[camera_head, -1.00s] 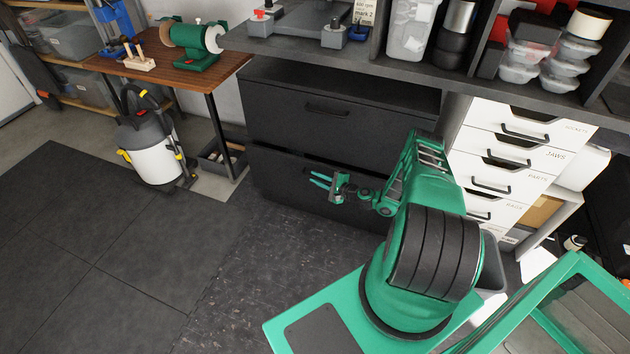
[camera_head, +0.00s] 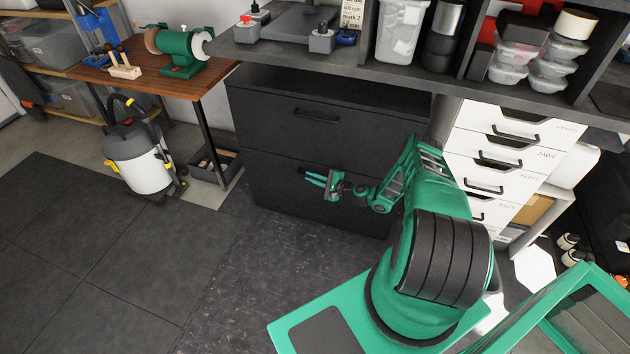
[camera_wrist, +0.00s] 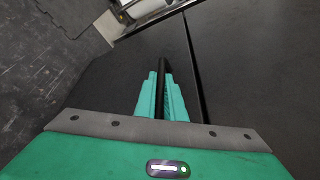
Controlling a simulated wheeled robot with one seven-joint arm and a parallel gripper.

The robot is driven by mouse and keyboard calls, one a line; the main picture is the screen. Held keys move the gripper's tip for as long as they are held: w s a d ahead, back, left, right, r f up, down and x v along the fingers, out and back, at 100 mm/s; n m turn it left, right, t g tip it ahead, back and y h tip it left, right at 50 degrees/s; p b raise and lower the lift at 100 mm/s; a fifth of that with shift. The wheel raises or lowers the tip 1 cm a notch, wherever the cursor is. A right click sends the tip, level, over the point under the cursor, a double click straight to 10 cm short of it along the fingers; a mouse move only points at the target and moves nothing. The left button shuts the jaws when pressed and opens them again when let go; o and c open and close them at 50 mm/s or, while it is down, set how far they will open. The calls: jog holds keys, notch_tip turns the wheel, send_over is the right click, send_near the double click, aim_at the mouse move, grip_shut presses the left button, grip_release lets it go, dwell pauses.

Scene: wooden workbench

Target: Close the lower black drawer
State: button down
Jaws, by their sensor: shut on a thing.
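The lower black drawer (camera_head: 275,185) is the bottom front of the dark cabinet. It looks flush or nearly flush with the upper black drawer (camera_head: 270,120). My gripper (camera_head: 308,178) is at its front, with the green fingers pointing left. In the wrist view, my gripper (camera_wrist: 163,90) has its fingers on both sides of the black handle (camera_wrist: 164,68), shut on it. A narrow dark seam separates the lower drawer front (camera_wrist: 110,80) from the upper front (camera_wrist: 250,80). The handle is mostly hidden by the fingers in the head view.
White drawers (camera_head: 485,160) stand just right of the cabinet. A wooden bench (camera_head: 140,72) and a white-and-black vacuum (camera_head: 138,160) are at the left. A dark worktop (camera_head: 300,50) is above the cabinet. The floor (camera_head: 120,260) at front left is clear.

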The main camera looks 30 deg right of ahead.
jog(key=shift+w+d, duration=0.1)
jog(key=shift+d, duration=0.1)
jog(key=c, duration=2.1)
grip_release()
jog(key=shift+f, duration=0.1)
jog(key=v, duration=1)
jog(key=shift+s, duration=0.35)
